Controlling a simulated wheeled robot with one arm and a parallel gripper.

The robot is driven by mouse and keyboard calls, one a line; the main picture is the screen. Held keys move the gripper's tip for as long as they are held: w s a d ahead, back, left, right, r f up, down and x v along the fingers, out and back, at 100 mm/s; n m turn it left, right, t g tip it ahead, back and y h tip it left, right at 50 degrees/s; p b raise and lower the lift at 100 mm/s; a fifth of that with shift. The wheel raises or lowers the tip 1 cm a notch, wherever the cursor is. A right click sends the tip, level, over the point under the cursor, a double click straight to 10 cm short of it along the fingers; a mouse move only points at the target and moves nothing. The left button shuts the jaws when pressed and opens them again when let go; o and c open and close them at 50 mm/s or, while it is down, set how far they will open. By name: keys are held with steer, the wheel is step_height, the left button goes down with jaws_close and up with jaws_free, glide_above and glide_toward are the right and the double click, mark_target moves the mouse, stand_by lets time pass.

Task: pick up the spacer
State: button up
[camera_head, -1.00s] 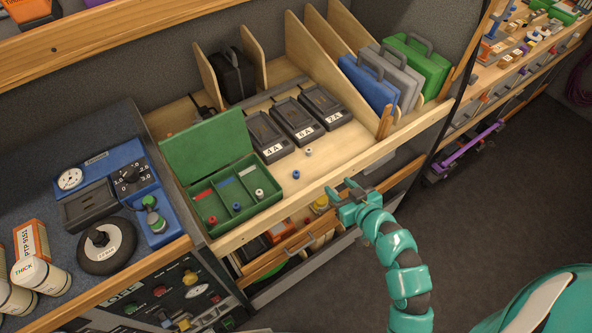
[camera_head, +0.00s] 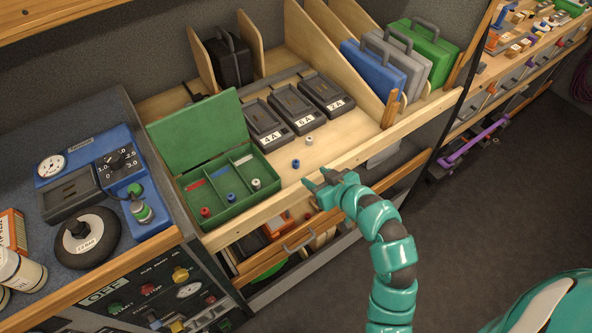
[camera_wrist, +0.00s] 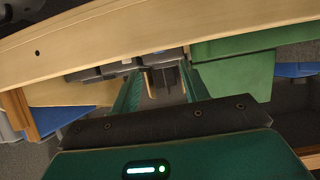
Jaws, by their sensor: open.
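A small blue spacer (camera_head: 296,163) stands on the wooden shelf near its front edge. A white-grey spacer (camera_head: 309,140) stands a little behind it. In the green box (camera_head: 226,214), a red spacer (camera_head: 205,212), another blue one (camera_head: 231,197) and another white one (camera_head: 256,184) sit in separate compartments. My gripper (camera_head: 312,183) is open and empty at the shelf's front edge, just in front of the loose blue spacer and apart from it. In the wrist view my open fingers (camera_wrist: 162,88) point toward the shelf; no spacer can be made out there.
Three black chargers (camera_head: 298,108) stand behind the loose spacers. Blue, grey and green cases (camera_head: 374,69) stand between wooden dividers at the right. The shelf's front lip (camera_head: 350,158) runs close by my gripper. A workbench with a gauge unit (camera_head: 85,157) is at the left.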

mark_target(297, 163)
steer(key=x, duration=0.4)
steer(key=shift+w+a+f+p, duration=0.1)
steer(key=shift+w+a+p, duration=0.1)
steer(key=shift+w+p, duration=0.2)
steer(key=shift+w+a+f+p, duration=0.15)
steer(key=shift+w+a+p, duration=0.2)
steer(key=shift+w+p, duration=0.25)
steer(key=shift+w+a+f+p, duration=0.15)
steer(key=shift+w+a+p, duration=0.15)
steer(key=shift+w+p, duration=0.3)
steer(key=shift+f+p+x, duration=0.2)
steer(key=shift+p+x, duration=0.35)
steer(key=shift+x, duration=0.75)
steer(key=shift+s, duration=0.1)
jaws_close()
